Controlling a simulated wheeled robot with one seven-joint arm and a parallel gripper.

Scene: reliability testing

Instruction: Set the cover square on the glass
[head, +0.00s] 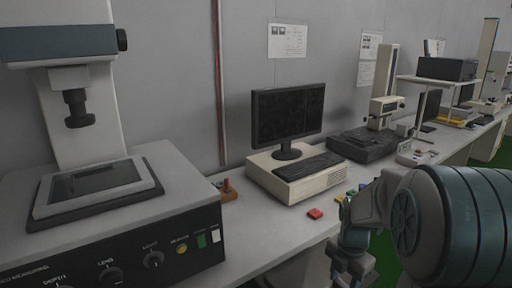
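A dark glass plate (96,181) in a pale frame lies on the stage of the measuring machine at the left, under its lens. I cannot pick out a cover for certain in this view. My gripper (343,277) hangs low at the bottom edge, right of the machine and in front of the bench, well apart from the glass. Its fingertips are cut off or too small to tell, so its opening and anything in it do not show.
The measuring machine's lens (79,112) overhangs the stage. A monitor (287,115) and keyboard (309,167) stand on a beige computer (296,178). More instruments line the bench at right.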

